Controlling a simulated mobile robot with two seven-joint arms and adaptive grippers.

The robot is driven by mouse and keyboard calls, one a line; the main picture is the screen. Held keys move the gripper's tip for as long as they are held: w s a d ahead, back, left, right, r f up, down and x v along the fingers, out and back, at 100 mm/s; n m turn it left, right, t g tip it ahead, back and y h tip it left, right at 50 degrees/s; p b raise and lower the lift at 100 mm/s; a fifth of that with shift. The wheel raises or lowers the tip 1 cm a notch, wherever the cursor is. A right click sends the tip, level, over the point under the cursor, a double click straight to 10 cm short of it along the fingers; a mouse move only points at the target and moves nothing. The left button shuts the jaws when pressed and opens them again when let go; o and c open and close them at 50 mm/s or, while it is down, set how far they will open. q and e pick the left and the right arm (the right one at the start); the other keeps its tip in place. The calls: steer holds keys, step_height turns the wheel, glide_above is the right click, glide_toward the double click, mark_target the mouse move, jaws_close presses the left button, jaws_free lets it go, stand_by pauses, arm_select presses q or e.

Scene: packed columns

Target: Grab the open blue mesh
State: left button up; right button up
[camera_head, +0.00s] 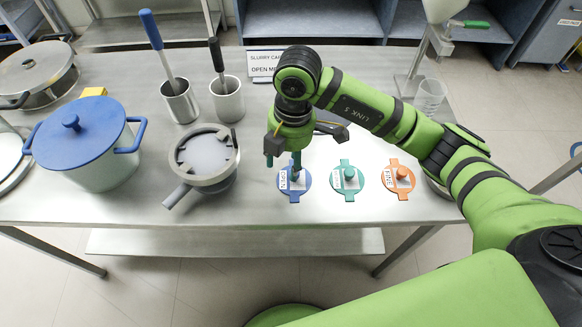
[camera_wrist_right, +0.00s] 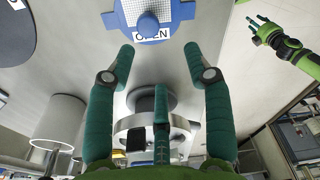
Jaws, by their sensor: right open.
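The open blue mesh (camera_head: 304,181) is a flat round disc with tabs, a knob and a white label reading OPEN. It lies on the table, leftmost of three discs in a row. My right gripper (camera_head: 284,163) is pointed down above it and partly hides it. In the wrist view the blue mesh (camera_wrist_right: 182,11) with its blue knob lies beyond the spread fingertips of the right gripper (camera_wrist_right: 158,54), with nothing between them. My left gripper (camera_wrist_right: 259,22) shows small at the upper right of the wrist view, its fingers apart, and is outside the head view.
A teal disc (camera_head: 347,187) and an orange disc (camera_head: 398,187) lie to the right. A grey round sieve pan (camera_head: 203,158), a blue-lidded pot (camera_head: 90,150) and two metal cups (camera_head: 180,105) stand left. A sign (camera_head: 264,70) and a clear beaker (camera_head: 430,95) are behind.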

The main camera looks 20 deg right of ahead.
mark_target(303, 184)
steer(key=shift+w+d+r+m+h, duration=0.15)
steer(key=shift+w+d+h, duration=0.1)
steer(key=shift+d, duration=0.2)
steer(key=shift+w+d+f+m+h, duration=0.15)
steer(key=shift+d+h, duration=0.1)
steer(key=shift+d, duration=0.45)
steer(key=f+p, duration=0.1)
steer(key=f, duration=0.1)
steer(key=f+p, duration=0.1)
steer(key=f, duration=0.1)
steer(key=f+p, duration=0.1)
steer(key=f, duration=0.1)
steer(key=shift+s+a+f, duration=0.1)
steer(key=shift+s+a, duration=0.15)
steer(key=shift+s, duration=0.05)
steer(key=shift+f, duration=0.25)
jaws_close()
